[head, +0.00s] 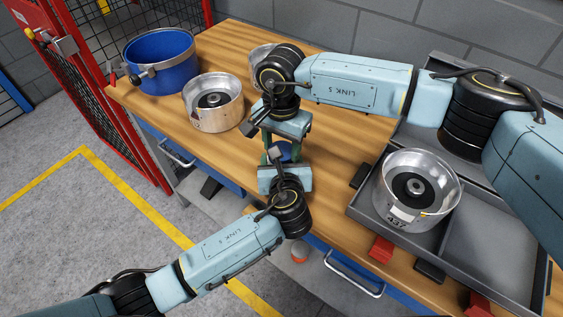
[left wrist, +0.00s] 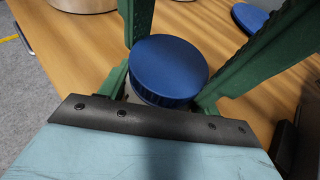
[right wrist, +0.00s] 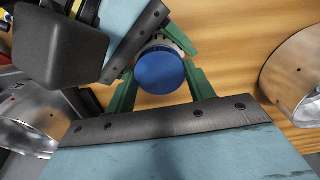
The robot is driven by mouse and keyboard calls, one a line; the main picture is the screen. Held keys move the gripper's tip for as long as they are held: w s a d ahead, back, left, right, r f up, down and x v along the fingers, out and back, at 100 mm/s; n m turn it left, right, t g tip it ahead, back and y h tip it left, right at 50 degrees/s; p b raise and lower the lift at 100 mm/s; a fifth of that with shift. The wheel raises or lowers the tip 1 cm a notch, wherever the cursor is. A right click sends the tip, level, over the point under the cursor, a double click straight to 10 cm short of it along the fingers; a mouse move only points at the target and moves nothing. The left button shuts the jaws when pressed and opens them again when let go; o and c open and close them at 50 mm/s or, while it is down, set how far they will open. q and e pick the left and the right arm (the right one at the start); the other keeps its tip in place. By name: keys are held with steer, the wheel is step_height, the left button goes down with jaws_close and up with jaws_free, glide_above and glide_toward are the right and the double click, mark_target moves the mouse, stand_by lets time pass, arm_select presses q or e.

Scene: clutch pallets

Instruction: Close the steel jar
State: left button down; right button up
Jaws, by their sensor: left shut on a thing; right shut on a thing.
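A blue round lid (head: 285,154) is between my two facing grippers, over the table's front half. It also shows in the left wrist view (left wrist: 168,68) and the right wrist view (right wrist: 160,70). Only a pale metal sliver of the steel jar (left wrist: 131,95) shows below the lid; the rest is hidden by lid and fingers. My left gripper (head: 285,162) is shut on the jar from the front. My right gripper (head: 283,146) is shut on the lid from behind. The lid looks over the jar's top; I cannot tell whether it is fully seated.
A blue bucket (head: 160,80) and a steel drum (head: 213,122) stand at left on the wooden table (head: 240,40). Another drum marked 437 (head: 405,225) stands in the grey tray (head: 480,250) at right. Another blue round thing (left wrist: 250,18) lies on the table. Red blocks (head: 380,250) line the front edge.

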steer(key=o, duration=1.1)
steer(key=shift+c, duration=0.2)
steer(key=shift+r, duration=2.3)
steer(key=shift+c, duration=0.3)
steer(key=shift+r+n, duration=1.7)
steer(key=shift+r, duration=0.05)
